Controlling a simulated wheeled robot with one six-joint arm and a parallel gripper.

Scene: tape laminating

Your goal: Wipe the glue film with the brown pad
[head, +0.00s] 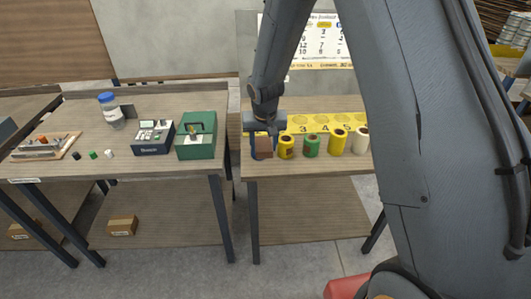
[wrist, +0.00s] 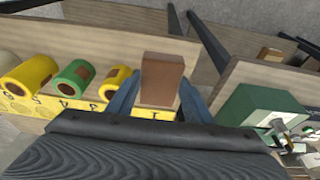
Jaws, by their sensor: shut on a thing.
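The brown pad (wrist: 162,80) is a small block held between the two blue fingers of my gripper (wrist: 158,98). In the head view, the pad (head: 263,146) and my gripper (head: 264,154) are at the left end of the row of rolls, over the right table. From left, the row has a yellow roll (head: 286,148), a green roll (head: 311,147), another yellow roll (head: 337,142) and a white roll (head: 361,141). Several rolls bear a dark brown patch; I cannot tell which is the glue film. What lies under the pad is hidden, and contact cannot be told.
A yellow numbered strip (head: 322,125) lies behind the rolls. The left table holds a green box (head: 196,143), a grey device (head: 153,140), a blue-lidded jar (head: 112,112) and a tray of tools (head: 45,147). My arm blocks the right side of the head view.

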